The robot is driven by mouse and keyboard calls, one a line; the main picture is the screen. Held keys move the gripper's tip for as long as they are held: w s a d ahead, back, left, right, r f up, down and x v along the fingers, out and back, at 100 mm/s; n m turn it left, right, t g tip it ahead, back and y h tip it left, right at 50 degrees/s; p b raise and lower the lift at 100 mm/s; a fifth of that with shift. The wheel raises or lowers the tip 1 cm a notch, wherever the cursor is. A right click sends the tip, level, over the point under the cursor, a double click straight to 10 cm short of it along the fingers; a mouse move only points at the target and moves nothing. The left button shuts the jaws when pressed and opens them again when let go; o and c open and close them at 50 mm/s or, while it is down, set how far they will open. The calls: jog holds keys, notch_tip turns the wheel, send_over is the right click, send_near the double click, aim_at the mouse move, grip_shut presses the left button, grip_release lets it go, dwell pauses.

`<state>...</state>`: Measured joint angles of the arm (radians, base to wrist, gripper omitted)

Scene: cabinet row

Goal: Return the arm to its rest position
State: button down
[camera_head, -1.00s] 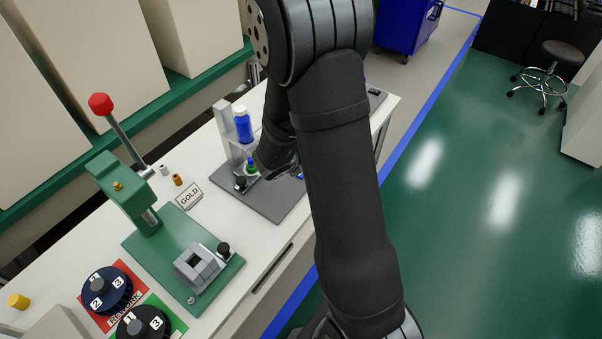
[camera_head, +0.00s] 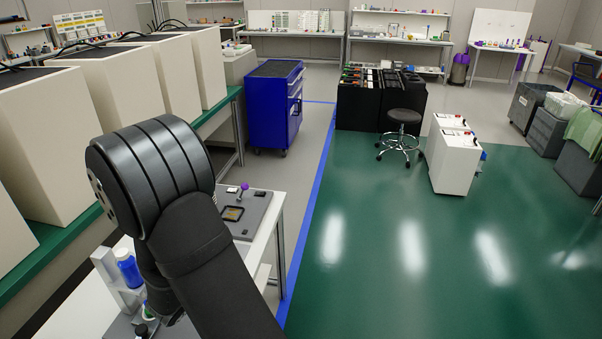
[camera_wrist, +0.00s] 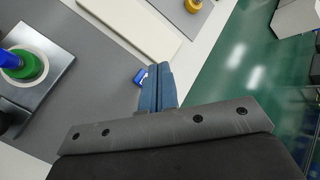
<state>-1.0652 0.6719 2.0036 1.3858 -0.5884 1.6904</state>
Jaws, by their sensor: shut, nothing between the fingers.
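My arm (camera_head: 205,250) rises from the bottom of the head view and bends at a large black joint, over the white bench at the lower left. My gripper is mostly hidden behind the arm in that view. In the wrist view my gripper (camera_wrist: 156,88) shows its two blue fingers pressed together with nothing between them. They point over a grey plate and the white bench surface. The fingers look clear of the objects around them, but their height above the bench is hard to tell.
Tall beige boxes (camera_head: 125,85) line the left. A blue cabinet (camera_head: 274,105) stands beyond; green floor (camera_head: 375,220) is open right.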

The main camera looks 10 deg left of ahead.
notch_tip(320, 180, up, 5)
jog(key=shift+r, duration=0.15)
dwell(0.6)
